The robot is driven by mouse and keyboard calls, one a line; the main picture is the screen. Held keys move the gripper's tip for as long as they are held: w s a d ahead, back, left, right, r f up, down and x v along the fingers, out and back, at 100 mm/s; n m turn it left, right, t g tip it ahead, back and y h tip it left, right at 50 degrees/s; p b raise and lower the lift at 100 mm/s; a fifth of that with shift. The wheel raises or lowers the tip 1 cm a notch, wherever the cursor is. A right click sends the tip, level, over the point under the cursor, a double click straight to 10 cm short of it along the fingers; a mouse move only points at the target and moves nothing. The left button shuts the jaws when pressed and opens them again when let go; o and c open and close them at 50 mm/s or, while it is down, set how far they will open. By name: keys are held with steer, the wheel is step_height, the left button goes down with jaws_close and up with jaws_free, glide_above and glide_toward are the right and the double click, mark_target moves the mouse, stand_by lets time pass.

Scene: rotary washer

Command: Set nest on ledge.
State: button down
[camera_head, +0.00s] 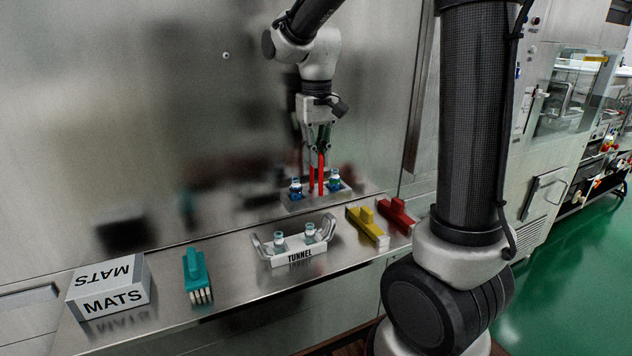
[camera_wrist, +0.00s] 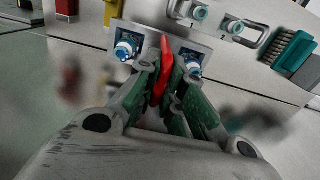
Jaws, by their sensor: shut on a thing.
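The nest (camera_head: 292,203) is a small grey metal tray with two clear vials with blue parts and a thin red upright handle (camera_head: 321,178). My gripper (camera_head: 318,150) is shut on the red handle from above. The wrist view shows the handle between the green-padded fingers (camera_wrist: 163,84), with a vial on each side of it and the grey nest plate (camera_wrist: 150,36) beyond.
A white TUNNEL tray (camera_head: 300,260) with handles and two vials stands in front of the nest. A teal brush (camera_head: 197,272) and a MATS box (camera_head: 110,288) are left; yellow (camera_head: 368,225) and red (camera_head: 397,215) brushes are right. Bare ledge lies between the teal brush and TUNNEL tray.

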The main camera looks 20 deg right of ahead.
mark_target(316, 190)
step_height(316, 190, down, 7)
steer(key=shift+r, duration=0.15)
steer(key=shift+w+f, duration=0.2)
steer(key=shift+f, duration=0.2)
steer(key=c, duration=1.5)
jaws_free()
steer(key=shift+f, duration=0.15)
